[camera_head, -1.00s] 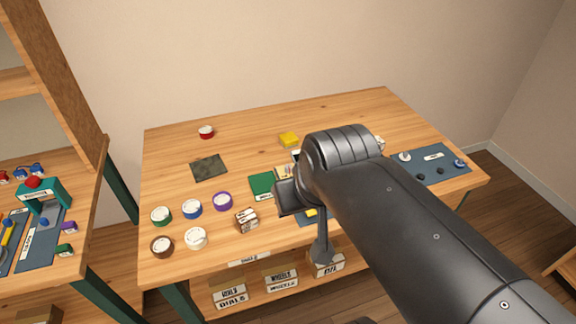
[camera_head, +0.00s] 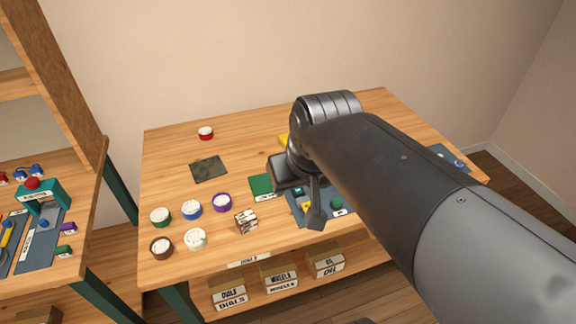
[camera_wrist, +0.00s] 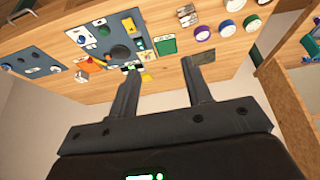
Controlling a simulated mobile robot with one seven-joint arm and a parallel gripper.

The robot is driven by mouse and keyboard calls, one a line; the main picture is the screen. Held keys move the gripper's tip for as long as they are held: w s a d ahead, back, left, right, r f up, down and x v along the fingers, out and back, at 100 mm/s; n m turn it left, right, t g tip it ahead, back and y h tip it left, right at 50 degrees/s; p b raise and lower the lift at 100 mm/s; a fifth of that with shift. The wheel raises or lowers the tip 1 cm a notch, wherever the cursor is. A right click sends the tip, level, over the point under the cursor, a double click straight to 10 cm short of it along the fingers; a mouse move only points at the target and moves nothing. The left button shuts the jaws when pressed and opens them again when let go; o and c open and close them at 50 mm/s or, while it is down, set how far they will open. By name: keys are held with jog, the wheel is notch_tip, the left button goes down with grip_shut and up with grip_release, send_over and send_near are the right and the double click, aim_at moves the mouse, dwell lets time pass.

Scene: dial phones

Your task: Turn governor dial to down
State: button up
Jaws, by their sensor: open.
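No label reading "governor" can be made out, so I cannot tell which dial it is. A blue-grey panel (camera_wrist: 92,44) in the wrist view carries a dark round disc (camera_wrist: 121,53), a green knob (camera_wrist: 130,25) and small labels too small to read. Part of this panel (camera_head: 296,212) shows in the head view, with the rest behind my arm. My gripper (camera_wrist: 160,66) is open and empty, its two fingers spread apart in the wrist view. The fingertips appear near the panel's edge and a green block (camera_wrist: 165,46), with no visible contact.
Several round dials stand loose at the table's left, among them a purple one (camera_head: 222,202) and a white one (camera_head: 196,238). A red dial (camera_head: 206,133) and a dark mat (camera_head: 208,169) lie farther back. Another blue panel (camera_head: 447,156) is at the right. Labelled boxes (camera_head: 281,279) sit below.

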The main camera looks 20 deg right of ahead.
jog(key=w+d+f+n+g, duration=0.1)
jog(key=w+d+f+g, duration=0.2)
jog(key=w, duration=1)
jog(key=w+d+f+n+g, duration=0.1)
jog(key=w+d+f, duration=0.35)
jog(key=w, duration=0.95)
jog(key=shift+g, duration=0.5)
jog(key=w+f, duration=0.2)
jog(key=f, duration=0.5)
jog(key=w+d+f, duration=0.1)
jog(key=w+f, duration=0.1)
jog(key=f, duration=0.5)
jog(key=w+d+f, duration=0.1)
jog(key=w+f, duration=0.2)
jog(key=f, duration=0.4)
jog(key=shift+d+f, duration=0.15)
jog(key=shift+d, duration=0.1)
jog(key=shift+c, duration=0.5)
grip_shut()
